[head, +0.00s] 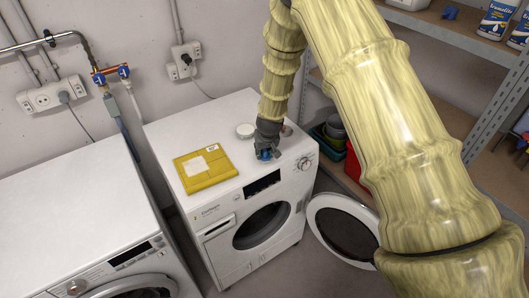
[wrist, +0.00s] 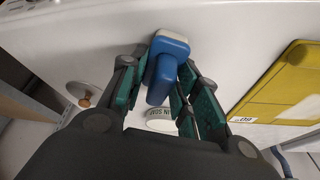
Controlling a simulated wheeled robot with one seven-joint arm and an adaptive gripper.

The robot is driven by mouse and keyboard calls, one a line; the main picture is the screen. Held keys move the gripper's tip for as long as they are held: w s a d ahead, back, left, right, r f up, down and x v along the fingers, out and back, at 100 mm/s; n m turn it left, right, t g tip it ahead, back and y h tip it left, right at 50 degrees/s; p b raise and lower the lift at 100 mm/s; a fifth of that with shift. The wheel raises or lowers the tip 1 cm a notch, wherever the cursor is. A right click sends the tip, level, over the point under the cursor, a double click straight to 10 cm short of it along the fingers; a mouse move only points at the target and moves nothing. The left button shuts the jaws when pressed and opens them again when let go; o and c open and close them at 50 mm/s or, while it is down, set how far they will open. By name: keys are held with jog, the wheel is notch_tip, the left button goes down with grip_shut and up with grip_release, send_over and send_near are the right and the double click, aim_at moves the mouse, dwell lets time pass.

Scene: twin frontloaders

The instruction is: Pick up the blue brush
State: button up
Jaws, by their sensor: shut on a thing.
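The blue brush (wrist: 166,68) is on the white top of the right-hand washing machine, near its front edge. In the wrist view its blue handle sits between the green pads of my gripper (wrist: 160,92), and its pale base touches or nearly touches the white top. In the head view the brush (head: 265,155) is a small blue patch, mostly hidden under my gripper (head: 266,148). My gripper points down and is shut on the brush.
A yellow padded envelope (head: 222,176) lies left of the brush on the washing machine (head: 262,97). A white round thing (head: 245,131) stands behind it. The machine's round door (head: 343,228) hangs open at the front right. Metal shelving (head: 488,95) stands at the right.

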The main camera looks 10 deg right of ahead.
jog(key=shift+r+b, duration=1.05)
jog(key=shift+r, duration=0.6)
jog(key=s+a+b, duration=0.1)
jog(key=s+b, duration=0.1)
jog(key=s, duration=0.5)
jog(key=s+a+r+b, duration=0.1)
jog(key=s+a+b, duration=0.1)
jog(key=s, duration=0.6)
jog(key=shift+s+a+r+b, duration=0.3)
jog(key=shift+b, duration=0.1)
jog(key=o, duration=0.3)
jog(key=shift+c, duration=0.6)
